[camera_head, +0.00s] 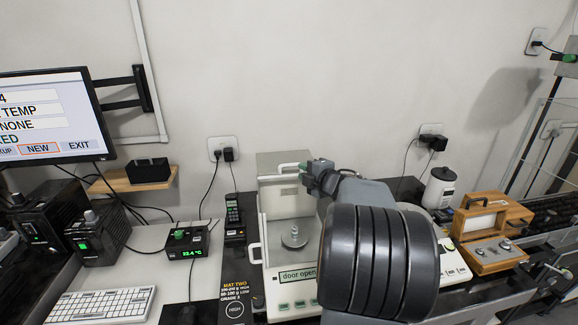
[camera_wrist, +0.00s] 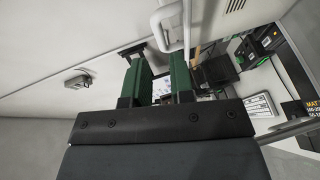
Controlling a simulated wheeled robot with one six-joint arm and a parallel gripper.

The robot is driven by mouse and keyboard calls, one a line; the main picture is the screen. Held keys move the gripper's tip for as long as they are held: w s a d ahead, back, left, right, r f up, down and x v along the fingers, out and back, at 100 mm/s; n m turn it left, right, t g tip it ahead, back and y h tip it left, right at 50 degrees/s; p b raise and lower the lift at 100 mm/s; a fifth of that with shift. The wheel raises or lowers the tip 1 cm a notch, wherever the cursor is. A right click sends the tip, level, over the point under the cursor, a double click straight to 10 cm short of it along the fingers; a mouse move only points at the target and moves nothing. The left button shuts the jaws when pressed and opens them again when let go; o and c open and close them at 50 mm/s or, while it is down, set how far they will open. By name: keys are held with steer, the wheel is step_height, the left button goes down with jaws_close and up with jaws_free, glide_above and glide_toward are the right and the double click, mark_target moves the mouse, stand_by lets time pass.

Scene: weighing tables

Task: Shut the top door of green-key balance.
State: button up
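The green-key balance (camera_head: 284,283) stands on the dark bench, with green keys on its front and a display reading "door open". Its glass chamber holds a round pan with a small metal weight (camera_head: 294,238). A white handle (camera_head: 288,168) shows at the top of the chamber, beside my gripper (camera_head: 305,168). In the wrist view, my gripper (camera_wrist: 158,66) has its two green fingers apart, with a gap between them. A white looped handle (camera_wrist: 158,30) lies just beyond the fingertips; I cannot tell whether they touch it. My arm hides the balance's right side.
Left of the balance are a black handset (camera_head: 234,215), a dark mat (camera_head: 237,290) and a temperature box (camera_head: 186,242). A wooden case (camera_head: 490,228) and a white bottle (camera_head: 438,187) stand to the right. The wall is close behind.

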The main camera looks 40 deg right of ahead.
mark_target(293, 165)
steer(key=w, duration=0.2)
steer(key=w+f, duration=0.1)
steer(key=w, duration=0.4)
steer(key=shift+w+d+f+p, duration=0.2)
steer(key=shift+w+p, duration=0.1)
steer(key=shift+w, duration=0.1)
jaws_close()
